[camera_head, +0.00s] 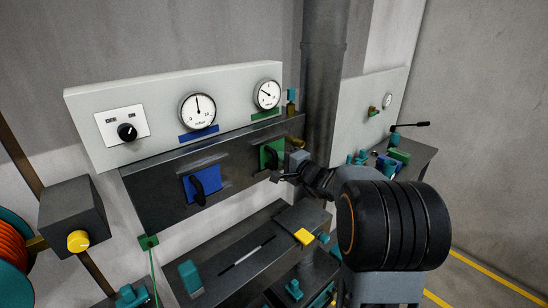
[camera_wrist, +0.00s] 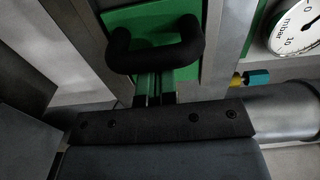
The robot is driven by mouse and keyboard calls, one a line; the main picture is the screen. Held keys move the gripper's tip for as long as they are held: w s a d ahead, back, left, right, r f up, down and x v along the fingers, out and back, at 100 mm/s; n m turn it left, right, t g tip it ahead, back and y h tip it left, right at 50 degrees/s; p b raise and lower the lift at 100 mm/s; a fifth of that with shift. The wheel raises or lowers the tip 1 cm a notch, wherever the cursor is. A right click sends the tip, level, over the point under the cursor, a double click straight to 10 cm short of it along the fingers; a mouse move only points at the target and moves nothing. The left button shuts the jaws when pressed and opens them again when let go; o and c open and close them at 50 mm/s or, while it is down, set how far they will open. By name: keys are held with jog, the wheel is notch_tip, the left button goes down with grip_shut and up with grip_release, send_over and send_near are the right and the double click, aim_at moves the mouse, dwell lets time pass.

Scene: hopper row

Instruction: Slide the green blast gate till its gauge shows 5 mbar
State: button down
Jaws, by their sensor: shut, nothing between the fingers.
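The green blast gate (camera_head: 264,158) is a green plate on the right of the dark duct panel. In the wrist view the green plate (camera_wrist: 218,40) carries a black loop handle (camera_wrist: 155,52). Its gauge (camera_head: 266,95), above a green label, has its needle toward the upper left; the exact reading is too small to tell. In the wrist view the gauge (camera_wrist: 296,26) is cut off at the right edge. My gripper (camera_head: 279,176) is at the gate's lower right. In the wrist view my gripper (camera_wrist: 154,82) is shut and empty, just below the handle; contact is unclear.
A blue gate (camera_head: 202,186) with a black handle sits to the left, below its own gauge (camera_head: 198,110). A black knob (camera_head: 127,132) is further left. A dark vertical pipe (camera_head: 322,90) stands just right of the panel.

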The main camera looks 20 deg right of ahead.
jog(key=shift+s+a+b, duration=0.2)
jog(key=shift+a+b, duration=0.3)
jog(key=shift+b, duration=0.1)
jog(key=shift+s+a+b, duration=0.2)
jog(key=shift+a+b, duration=0.3)
jog(key=shift+b, duration=0.05)
dwell(0.8)
jog(key=shift+w+d, duration=0.1)
jog(key=shift+d, duration=0.05)
jog(key=d+b+v, duration=0.1)
jog(key=b+v, duration=0.2)
jog(key=v, duration=0.5)
jog(key=shift+w+b, duration=0.15)
jog(key=shift+b, duration=0.25)
jog(key=shift+d, duration=0.1)
dwell(0.5)
